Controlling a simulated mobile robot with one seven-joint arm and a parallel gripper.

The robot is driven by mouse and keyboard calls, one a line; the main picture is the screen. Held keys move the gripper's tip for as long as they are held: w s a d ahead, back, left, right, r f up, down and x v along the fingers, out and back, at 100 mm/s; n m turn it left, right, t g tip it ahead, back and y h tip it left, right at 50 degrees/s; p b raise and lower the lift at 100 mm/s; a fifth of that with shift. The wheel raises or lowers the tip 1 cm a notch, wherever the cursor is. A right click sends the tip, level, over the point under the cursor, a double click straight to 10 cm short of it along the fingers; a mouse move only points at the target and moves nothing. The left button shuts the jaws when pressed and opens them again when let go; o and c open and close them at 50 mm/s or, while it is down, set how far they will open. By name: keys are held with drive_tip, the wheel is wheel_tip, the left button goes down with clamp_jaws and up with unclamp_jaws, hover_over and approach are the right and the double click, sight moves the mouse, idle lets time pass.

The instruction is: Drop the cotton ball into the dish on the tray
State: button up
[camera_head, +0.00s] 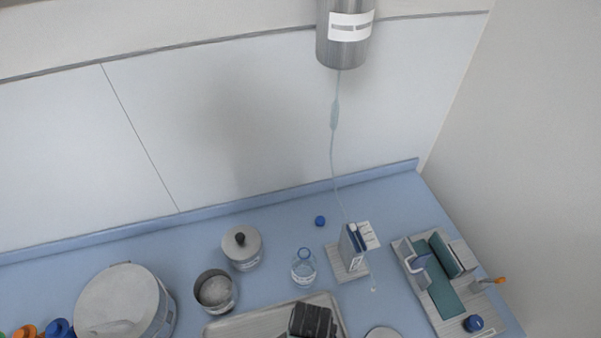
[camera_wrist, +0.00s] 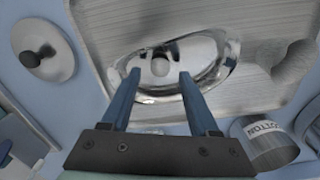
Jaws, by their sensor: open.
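A shiny oval metal dish (camera_wrist: 208,75) sits on the ridged metal tray (camera_wrist: 270,28) in the wrist view. A pale round ball, which looks like the cotton ball (camera_wrist: 160,67), shows inside the dish, apart from both fingers. My gripper (camera_wrist: 160,75) is open, its two blue fingers spread over the near side of the dish with nothing between them. In the head view the dark end of my arm (camera_head: 312,319) covers part of the tray (camera_head: 255,322); the dish and the ball are hidden there.
An open cotton jar (camera_head: 216,292) stands left of the tray; its label shows in the wrist view (camera_wrist: 265,128). Behind the tray are a lidded canister (camera_head: 241,250) and a glass bottle (camera_head: 304,270). A large pot (camera_head: 120,300) stands left, a loose lid (camera_wrist: 42,50) beside the tray.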

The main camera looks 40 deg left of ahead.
wheel_tip(320, 180, up, 13)
drive_tip(key=b, duration=0.1)
drive_tip(key=shift+f, duration=0.15)
idle(0.5)
drive_tip(key=w+a+r+m+t+y+b, duration=0.25)
drive_tip(key=w+r+t, duration=0.45)
drive_tip(key=w, duration=0.5)
drive_tip(key=w+d+r+m+t+b, duration=0.1)
drive_tip(key=w+r+t, duration=0.3)
drive_tip(key=r, duration=0.5)
drive_tip(key=w+d+r+t+b, duration=0.1)
drive_tip(key=w+r+t, duration=0.1)
drive_tip(key=w+r, duration=0.5)
drive_tip(key=s+d+r+m+t+b, duration=0.1)
drive_tip(key=d+r+t, duration=0.25)
drive_tip(key=r, duration=0.65)
drive_tip(key=s+d+r+m+t+b, duration=0.15)
drive_tip(key=r+t, duration=0.25)
drive_tip(key=r, duration=0.6)
drive_tip(key=s+d+r+t+h, duration=0.1)
drive_tip(key=s+d+r+t, duration=0.1)
drive_tip(key=r, duration=0.5)
drive_tip(key=s+d+r+m+t+h, duration=0.1)
drive_tip(key=s+d+r+t, duration=0.2)
drive_tip(key=s+r+t, duration=0.2)
wheel_tip(320, 180, up, 2)
drive_tip(key=s+b, duration=0.1)
drive_tip(key=s, duration=0.1)
drive_tip(key=shift+s, duration=0.3)
drive_tip(key=shift+h, duration=0.25)
